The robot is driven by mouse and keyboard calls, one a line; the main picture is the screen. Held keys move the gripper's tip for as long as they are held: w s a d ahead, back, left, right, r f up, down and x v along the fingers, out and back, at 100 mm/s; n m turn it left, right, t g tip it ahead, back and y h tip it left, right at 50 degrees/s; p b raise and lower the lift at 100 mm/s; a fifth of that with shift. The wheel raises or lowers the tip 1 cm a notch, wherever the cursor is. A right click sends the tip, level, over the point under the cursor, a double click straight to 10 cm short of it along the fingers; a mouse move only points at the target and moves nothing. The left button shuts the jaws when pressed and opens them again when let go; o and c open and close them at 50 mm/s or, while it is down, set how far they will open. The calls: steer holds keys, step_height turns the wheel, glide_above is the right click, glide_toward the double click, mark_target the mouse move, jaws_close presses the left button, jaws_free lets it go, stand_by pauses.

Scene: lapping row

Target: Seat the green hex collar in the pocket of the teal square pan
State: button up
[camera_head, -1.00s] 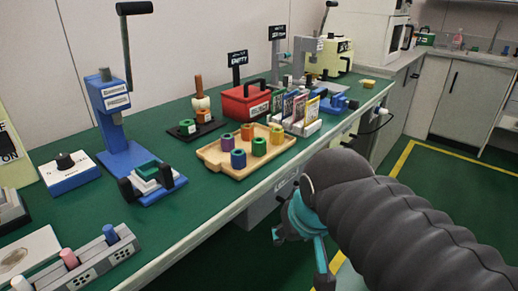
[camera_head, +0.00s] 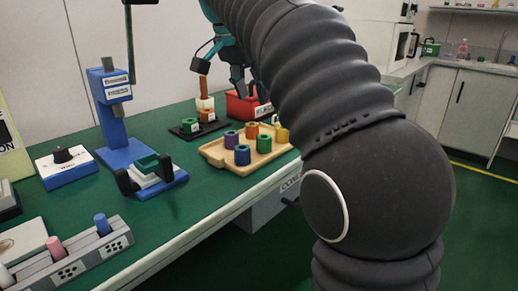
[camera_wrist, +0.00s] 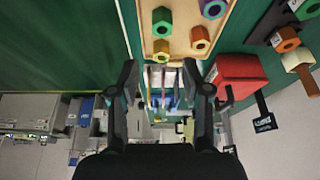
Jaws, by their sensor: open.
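The green hex collar (camera_head: 265,143) stands on a light wooden tray (camera_head: 214,155) among other hex collars. In the wrist view the green collar (camera_wrist: 162,20) is at the top, beyond my fingertips and next to the yellow one. My gripper (camera_head: 222,74) is open and empty, raised above the far side of the tray; its spread fingers also show in the wrist view (camera_wrist: 160,80). A green-teal square piece (camera_head: 148,162) sits on the blue fixture with black knobs, left of the tray. I cannot tell whether it is the pan; no pocket is clear.
Purple (camera_head: 231,138), blue (camera_head: 242,155), orange (camera_head: 252,130) and yellow (camera_head: 282,135) collars share the tray. A wooden-handled post (camera_head: 204,98) and a red box (camera_head: 243,107) stand behind. A tall blue press (camera_head: 112,110) rises at left. Green bench between fixture and tray is clear.

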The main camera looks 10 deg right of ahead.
steer(key=b, duration=0.3)
glide_above(264, 137)
steer(key=s+a, duration=0.2)
steer(key=shift+m, duration=0.3)
steer(key=f, duration=0.7)
steer(key=shift+w+d+f, duration=0.2)
steer(key=shift+f, duration=0.1)
steer(key=x, duration=0.1)
steer(key=b+x, duration=0.1)
steer(key=x, duration=0.2)
steer(key=shift+s+a+f, duration=0.1)
steer(key=shift+s+f, duration=0.2)
steer(key=shift+w+d+f+b, duration=0.2)
steer(key=shift+f+b, duration=0.1)
steer(key=shift+f, duration=0.1)
jaws_close()
